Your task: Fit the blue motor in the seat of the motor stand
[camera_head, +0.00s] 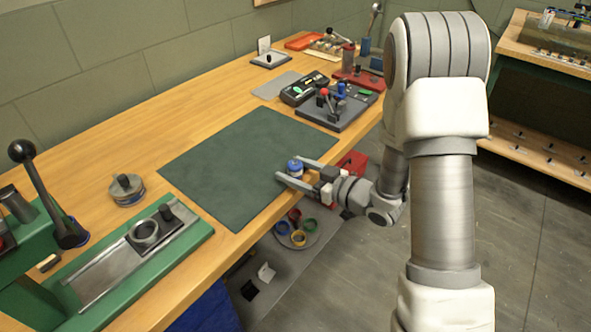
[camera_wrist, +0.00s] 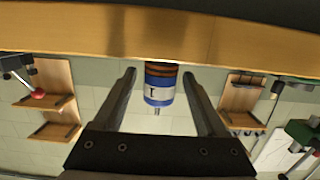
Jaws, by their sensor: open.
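The blue motor (camera_head: 294,166) stands on the right part of the dark green mat, near the table's front edge. In the wrist view the blue motor (camera_wrist: 158,96) shows a white label band, copper-brown bands at one end and a thin shaft at the other. My gripper (camera_head: 293,170) is open, with one finger on each side of the motor. In the wrist view a gap shows between the motor and each finger of my gripper (camera_wrist: 160,75). A dark block with a round ring seat (camera_head: 146,233), possibly the motor stand, sits on the green-based rail at the left.
The green mat (camera_head: 225,165) is otherwise bare. A lever press (camera_head: 40,190) and a round metal part (camera_head: 127,190) are at the left. A dark stand (camera_head: 337,108) with red and blue knobs is at the back right. Coloured rings lie in a tray (camera_head: 312,238) below the table edge.

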